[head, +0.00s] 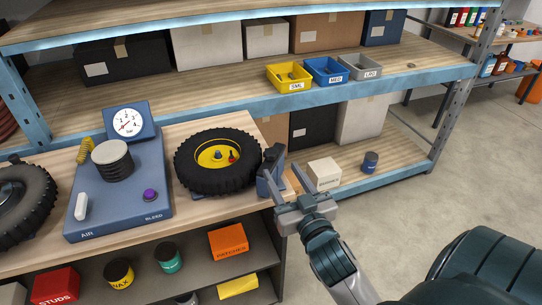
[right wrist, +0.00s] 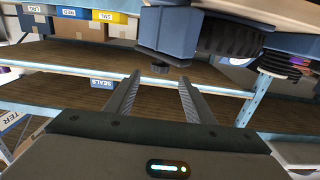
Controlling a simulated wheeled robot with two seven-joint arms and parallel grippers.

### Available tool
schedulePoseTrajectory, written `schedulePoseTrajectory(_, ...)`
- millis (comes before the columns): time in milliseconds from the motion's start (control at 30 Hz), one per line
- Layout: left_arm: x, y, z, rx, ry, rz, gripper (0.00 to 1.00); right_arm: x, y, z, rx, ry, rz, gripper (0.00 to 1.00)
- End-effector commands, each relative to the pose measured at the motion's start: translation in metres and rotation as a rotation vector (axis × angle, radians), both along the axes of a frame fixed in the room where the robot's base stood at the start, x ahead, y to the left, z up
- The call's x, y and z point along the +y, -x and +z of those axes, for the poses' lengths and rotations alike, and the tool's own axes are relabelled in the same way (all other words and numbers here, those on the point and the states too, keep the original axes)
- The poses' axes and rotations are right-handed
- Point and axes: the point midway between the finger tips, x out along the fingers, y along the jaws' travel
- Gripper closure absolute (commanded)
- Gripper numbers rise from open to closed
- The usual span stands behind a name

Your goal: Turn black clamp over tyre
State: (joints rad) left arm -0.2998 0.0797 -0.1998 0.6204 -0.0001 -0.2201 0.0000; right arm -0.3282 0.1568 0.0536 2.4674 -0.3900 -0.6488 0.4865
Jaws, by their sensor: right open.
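The black tyre (head: 188,172) with a yellow hub lies flat near the right end of the wooden bench. The dark clamp (head: 274,156) stands on a blue-grey post at the bench edge, just right of the tyre and apart from its tread, as far as I can tell. In the right wrist view the blue block (right wrist: 165,38) and a small black knob (right wrist: 160,68) show beside the tyre (right wrist: 232,40). My right gripper (head: 303,198) is open and empty, just in front of the post; its fingers (right wrist: 159,78) point toward the knob. My left gripper is out of view.
A blue inflation station (head: 120,205) with a gauge (head: 127,121) stands left of the tyre, with another tyre (head: 22,205) at far left. Shelving with bins (head: 325,71) is behind. A white box (head: 324,173) and blue tin (head: 370,162) sit on its lower shelf. Floor at right is clear.

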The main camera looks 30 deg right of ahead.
Motion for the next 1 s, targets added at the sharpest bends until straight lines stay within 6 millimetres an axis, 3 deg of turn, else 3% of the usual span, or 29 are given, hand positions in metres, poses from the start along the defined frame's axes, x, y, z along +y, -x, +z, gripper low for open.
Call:
schedulePoseTrajectory(300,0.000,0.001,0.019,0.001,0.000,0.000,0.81,-0.013,-0.055,0.003,0.001,0.001,-0.001,0.51)
schedulePoseTrajectory(500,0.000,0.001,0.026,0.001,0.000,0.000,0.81,-0.019,-0.079,0.002,0.000,0.001,-0.001,0.51)
schedulePoseTrajectory(1000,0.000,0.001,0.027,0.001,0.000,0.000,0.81,-0.021,-0.089,0.000,0.001,0.000,-0.001,0.53)
